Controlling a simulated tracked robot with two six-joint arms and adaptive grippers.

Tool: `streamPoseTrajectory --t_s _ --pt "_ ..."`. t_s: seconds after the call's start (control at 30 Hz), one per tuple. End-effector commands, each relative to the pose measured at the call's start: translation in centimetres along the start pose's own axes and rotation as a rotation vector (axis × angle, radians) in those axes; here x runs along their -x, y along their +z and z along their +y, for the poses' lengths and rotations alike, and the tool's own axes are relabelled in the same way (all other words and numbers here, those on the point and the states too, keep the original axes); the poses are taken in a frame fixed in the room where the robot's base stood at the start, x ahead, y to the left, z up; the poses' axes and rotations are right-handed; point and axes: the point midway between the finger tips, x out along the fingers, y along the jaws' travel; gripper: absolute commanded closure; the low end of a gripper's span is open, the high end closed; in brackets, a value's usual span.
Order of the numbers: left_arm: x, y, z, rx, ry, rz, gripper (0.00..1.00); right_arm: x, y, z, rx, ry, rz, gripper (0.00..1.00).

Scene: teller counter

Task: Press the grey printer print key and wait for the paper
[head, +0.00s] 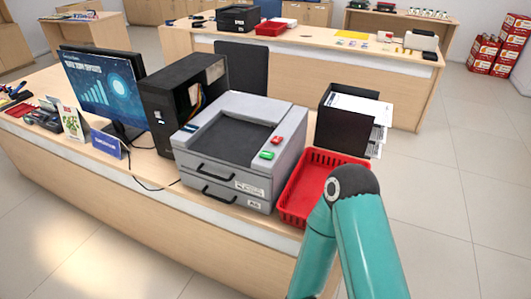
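The grey printer (240,145) stands on the counter, with a dark recess in its top that shows no paper. A green key (267,155) and a red key (277,140) sit on the right side of its top; no label is readable on either. Two drawers with black handles are in its front. A teal arm of mine comes up from the bottom, right of the printer, and its dark joint covers part of the red tray. No gripper fingers show on it. My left arm and gripper are out of view.
A red tray (297,190) is right of the printer. Behind it stands a black box (340,122) with white papers (377,134). A black computer case (172,112) and a monitor (98,88) are to the left. A second counter stands behind.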

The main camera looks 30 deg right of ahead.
Motion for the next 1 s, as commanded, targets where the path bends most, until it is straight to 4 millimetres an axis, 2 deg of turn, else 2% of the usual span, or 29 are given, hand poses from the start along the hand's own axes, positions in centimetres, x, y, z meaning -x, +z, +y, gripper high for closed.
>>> streamPoseTrajectory --t_s 0.3,0.37,0.6,0.67,1.0 --pt "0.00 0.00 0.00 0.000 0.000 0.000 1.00 0.00 0.00 0.00 0.000 0.000 0.000 0.44" --pt "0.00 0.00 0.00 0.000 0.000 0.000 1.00 0.00 0.00 0.00 0.000 0.000 0.000 0.52" --pt "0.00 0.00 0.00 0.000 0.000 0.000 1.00 0.00 0.00 0.00 0.000 0.000 0.000 0.92" --pt "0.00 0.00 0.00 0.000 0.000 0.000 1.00 0.00 0.00 0.00 0.000 0.000 0.000 1.00" --pt "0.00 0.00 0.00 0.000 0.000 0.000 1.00 0.00 0.00 0.00 0.000 0.000 0.000 1.00"
